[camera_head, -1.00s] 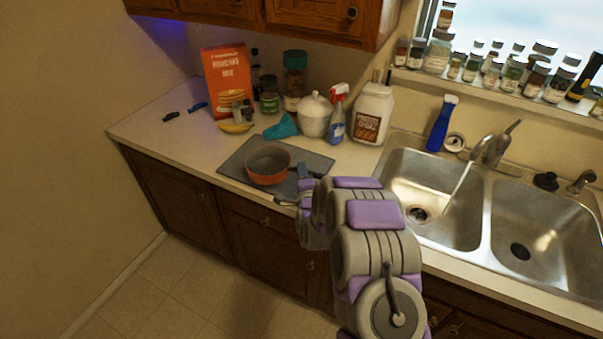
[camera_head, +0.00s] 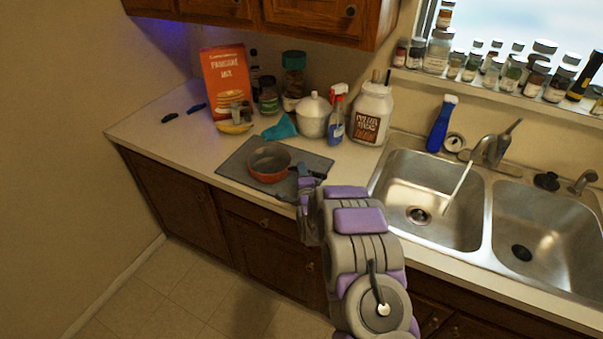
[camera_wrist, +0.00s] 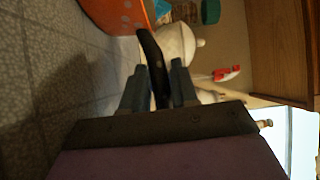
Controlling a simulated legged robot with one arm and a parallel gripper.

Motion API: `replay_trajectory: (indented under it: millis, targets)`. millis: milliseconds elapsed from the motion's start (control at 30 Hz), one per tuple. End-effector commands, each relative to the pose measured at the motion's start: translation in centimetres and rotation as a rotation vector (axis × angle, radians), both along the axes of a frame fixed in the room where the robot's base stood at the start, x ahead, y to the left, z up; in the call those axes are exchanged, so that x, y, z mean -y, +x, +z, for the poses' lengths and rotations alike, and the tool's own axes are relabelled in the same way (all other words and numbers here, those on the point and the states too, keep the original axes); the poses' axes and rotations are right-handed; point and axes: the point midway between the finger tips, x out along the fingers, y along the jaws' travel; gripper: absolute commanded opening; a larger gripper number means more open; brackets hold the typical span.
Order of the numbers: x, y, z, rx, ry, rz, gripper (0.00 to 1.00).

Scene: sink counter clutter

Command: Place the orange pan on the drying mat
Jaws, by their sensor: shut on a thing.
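The orange pan (camera_head: 268,175) has a grey inside and is over the dark grey drying mat (camera_head: 233,176), left of the sink. I cannot tell whether its base touches the mat. Its dark handle points right toward my gripper (camera_head: 306,178). In the wrist view, the pan (camera_wrist: 118,17) is at the top, and my gripper (camera_wrist: 157,88) is shut on its black handle (camera_wrist: 152,52), one finger on each side.
Behind the mat are a teal cloth (camera_head: 281,128), a white lidded pot (camera_head: 313,117), a spray bottle (camera_head: 336,115) and a large white jar (camera_head: 372,114). A banana (camera_head: 235,128) lies by the pancake mix box (camera_head: 228,83). The double sink (camera_head: 430,195) is right.

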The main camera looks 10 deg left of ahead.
Motion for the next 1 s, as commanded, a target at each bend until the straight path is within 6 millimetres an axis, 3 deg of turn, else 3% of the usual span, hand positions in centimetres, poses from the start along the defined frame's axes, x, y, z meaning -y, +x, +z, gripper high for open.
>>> replay_trajectory:
  millis: [133, 167, 400, 767, 1000]
  targets:
    - [0.0, 0.1, -0.1, 0.003, 0.002, -0.001, 0.0]
    - [0.0, 0.0, -0.2, 0.002, 0.001, -0.001, 0.29]
    - [-0.3, 0.1, -0.2, 0.002, -0.003, 0.001, 0.52]
    - [-0.1, -0.1, 0.0, -0.001, -0.001, 0.0, 0.54]
    - [0.6, -2.6, 0.0, -0.004, -0.002, -0.001, 0.54]
